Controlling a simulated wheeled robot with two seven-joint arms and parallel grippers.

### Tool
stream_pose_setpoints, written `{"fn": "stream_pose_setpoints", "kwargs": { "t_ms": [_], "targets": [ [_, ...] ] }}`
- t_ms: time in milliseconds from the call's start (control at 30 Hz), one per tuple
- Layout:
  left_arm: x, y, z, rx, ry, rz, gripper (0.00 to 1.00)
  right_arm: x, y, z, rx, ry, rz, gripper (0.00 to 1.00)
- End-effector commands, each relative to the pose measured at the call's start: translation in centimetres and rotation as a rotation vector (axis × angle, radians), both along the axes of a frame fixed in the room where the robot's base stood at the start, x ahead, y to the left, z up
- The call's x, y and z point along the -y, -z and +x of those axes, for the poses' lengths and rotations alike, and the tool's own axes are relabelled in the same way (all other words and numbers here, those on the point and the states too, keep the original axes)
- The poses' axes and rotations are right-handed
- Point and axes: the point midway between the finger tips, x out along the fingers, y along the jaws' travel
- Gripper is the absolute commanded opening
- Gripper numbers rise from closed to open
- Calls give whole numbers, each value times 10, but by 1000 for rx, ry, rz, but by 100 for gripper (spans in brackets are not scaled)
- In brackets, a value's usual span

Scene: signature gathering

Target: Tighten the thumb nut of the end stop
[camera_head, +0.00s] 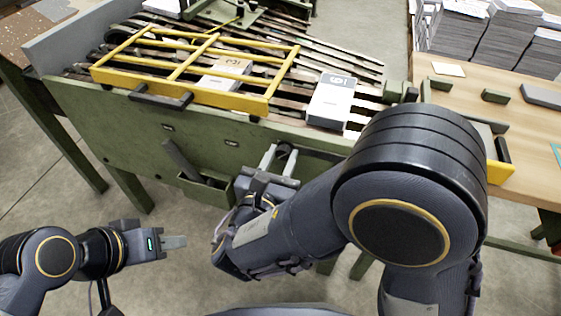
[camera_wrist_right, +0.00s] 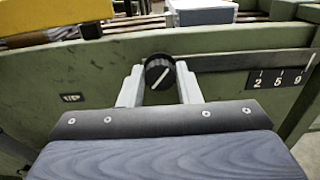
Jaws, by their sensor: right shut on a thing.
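A black round knob (camera_wrist_right: 159,72) with a white line on its face sits on the green front panel; I take it for the thumb nut. My right gripper (camera_wrist_right: 160,88) has one pale finger on each side of it and is shut on it. In the head view the knob (camera_head: 284,149) shows dark between the fingertips of the right gripper (camera_head: 279,158). The end stop itself cannot be made out. My left gripper (camera_head: 184,242) is over the floor at the lower left, its fingers together and empty, well away from the bench.
A yellow frame (camera_head: 180,72) and paper stacks (camera_head: 331,100) lie on slats above the green panel (camera_wrist_right: 70,75). A small green open box (camera_head: 207,191) hangs left of my right gripper.

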Motion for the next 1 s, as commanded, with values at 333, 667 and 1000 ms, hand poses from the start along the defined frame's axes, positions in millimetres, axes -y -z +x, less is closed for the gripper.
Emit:
{"fn": "stream_pose_setpoints", "kwargs": {
  "t_ms": [333,667,1000],
  "targets": [
    [0,31,0,0,0,0,36,0,5,0,101,0,315,8],
    [0,60,0,0,0,0,36,1,5,0,190,0,592,8],
    [0,79,0,0,0,0,36,1,4,-1,250,0,777,8]
  ]
}}
